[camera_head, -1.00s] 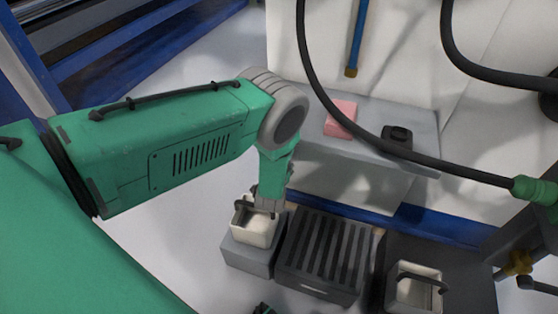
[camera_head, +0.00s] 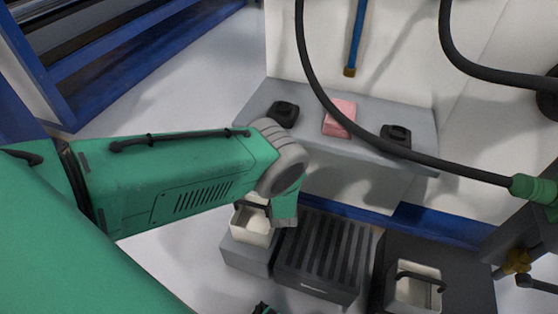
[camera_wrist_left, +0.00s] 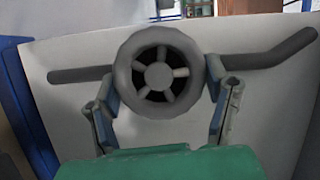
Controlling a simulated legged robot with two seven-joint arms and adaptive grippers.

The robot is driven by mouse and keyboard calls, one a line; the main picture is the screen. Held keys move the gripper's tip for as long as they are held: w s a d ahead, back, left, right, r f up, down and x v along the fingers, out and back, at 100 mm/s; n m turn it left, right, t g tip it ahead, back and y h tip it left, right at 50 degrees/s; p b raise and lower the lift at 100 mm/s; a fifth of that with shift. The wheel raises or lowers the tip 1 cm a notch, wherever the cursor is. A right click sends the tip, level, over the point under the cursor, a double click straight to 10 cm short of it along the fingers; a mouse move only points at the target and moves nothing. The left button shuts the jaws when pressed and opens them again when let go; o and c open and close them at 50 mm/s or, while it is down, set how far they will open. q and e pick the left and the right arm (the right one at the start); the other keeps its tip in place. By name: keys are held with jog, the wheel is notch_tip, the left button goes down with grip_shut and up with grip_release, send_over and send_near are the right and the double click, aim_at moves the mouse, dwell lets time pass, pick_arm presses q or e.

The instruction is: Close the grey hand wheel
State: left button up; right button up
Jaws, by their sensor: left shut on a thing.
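The grey hand wheel (camera_wrist_left: 159,76) fills the middle of the left wrist view, a round rim with several spokes and a hub. A grey pipe runs behind it to both sides. My left gripper (camera_wrist_left: 161,82) has one finger on each side of the rim and is shut on the wheel. In the head view my green left arm comes in from the left and its wrist hides the gripper. The wheel does not show in the head view. My right gripper is not in view.
A grey shelf (camera_head: 310,98) holds a pink block (camera_head: 340,118) and two black objects. Below are a white bin (camera_head: 250,228), a dark slatted box (camera_head: 322,262) and another handled bin (camera_head: 416,290). A black hose (camera_head: 327,84) hangs across the right side.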

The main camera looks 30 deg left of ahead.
pick_arm(q)
jog(key=shift+d+f+m, duration=0.2)
jog(key=shift+d+m, duration=0.05)
jog(key=shift+m, duration=0.35)
jog(key=shift+t, duration=0.3)
jog(key=o, duration=1.1)
jog(key=shift+f, duration=0.1)
jog(key=shift+s+d, duration=0.15)
jog(key=shift+s, duration=0.05)
jog(key=v, duration=1.1)
jog(key=shift+s+d, duration=0.1)
jog(key=shift+d, duration=0.15)
